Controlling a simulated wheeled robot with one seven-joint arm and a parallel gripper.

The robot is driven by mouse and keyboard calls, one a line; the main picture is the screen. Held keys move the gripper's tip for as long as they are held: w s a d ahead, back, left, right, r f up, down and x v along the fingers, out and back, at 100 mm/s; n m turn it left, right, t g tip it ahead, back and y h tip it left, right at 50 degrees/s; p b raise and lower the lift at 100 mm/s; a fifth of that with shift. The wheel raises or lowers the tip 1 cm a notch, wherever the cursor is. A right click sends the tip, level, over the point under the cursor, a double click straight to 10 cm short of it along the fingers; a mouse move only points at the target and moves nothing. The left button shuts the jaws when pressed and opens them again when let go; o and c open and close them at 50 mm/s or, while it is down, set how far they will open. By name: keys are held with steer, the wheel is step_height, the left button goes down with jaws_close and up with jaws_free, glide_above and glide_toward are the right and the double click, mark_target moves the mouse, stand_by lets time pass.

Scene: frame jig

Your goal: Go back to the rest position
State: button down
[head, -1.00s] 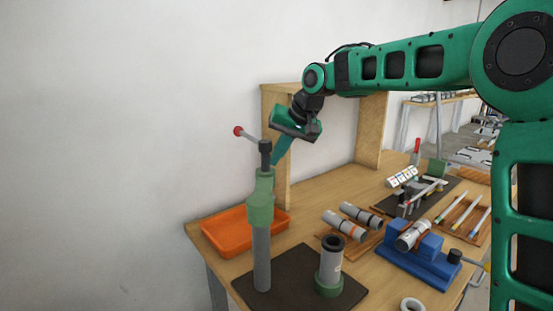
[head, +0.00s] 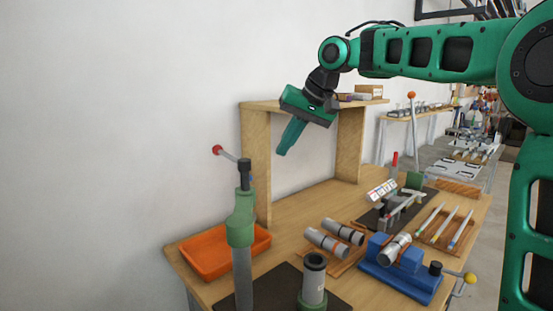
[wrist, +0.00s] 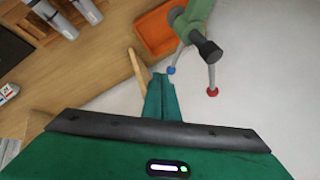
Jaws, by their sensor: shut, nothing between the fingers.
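My gripper (head: 283,150) is green, shut and empty. In the head view it hangs in the air above the bench, in front of the wooden shelf frame and up and to the right of the green press. Its fingers point down and slightly left. In the wrist view my gripper (wrist: 161,80) shows with its fingers together, over the bench edge and the white wall. My green arm reaches in from the right of the head view.
A green press (head: 241,222) with a red-tipped lever stands at the bench's left, by an orange tray (head: 205,262). A wooden shelf frame (head: 256,165) stands behind. Grey cylinders (head: 326,242), a blue vise (head: 400,278) and pens (head: 446,228) lie right. Air around my gripper is clear.

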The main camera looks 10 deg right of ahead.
steer(key=s+d+f+m+g+h, duration=0.1)
steer(key=s+d+f+m+h, duration=0.1)
steer(key=s+d+f, duration=0.65)
steer(key=s+d+f+m+g+h, duration=0.15)
steer(key=s+d+f, duration=0.35)
steer(key=s+d, duration=0.5)
steer(key=s+d+f, duration=0.2)
steer(key=s+f, duration=0.2)
steer(key=s, duration=0.3)
steer(key=s+d+f+m+g, duration=0.1)
steer(key=s+d+f, duration=0.2)
steer(key=s, duration=0.4)
steer(key=s+d+f+m+g, duration=0.1)
steer(key=s+d+f, duration=0.2)
steer(key=s+f, duration=0.2)
steer(key=s, duration=0.3)
steer(key=shift+d+f+h, duration=0.15)
steer(key=shift+f+h, duration=0.15)
steer(key=shift+h, duration=0.05)
steer(key=shift+m, duration=0.25)
steer(key=shift+w+f, duration=0.2)
steer(key=shift+w, duration=0.45)
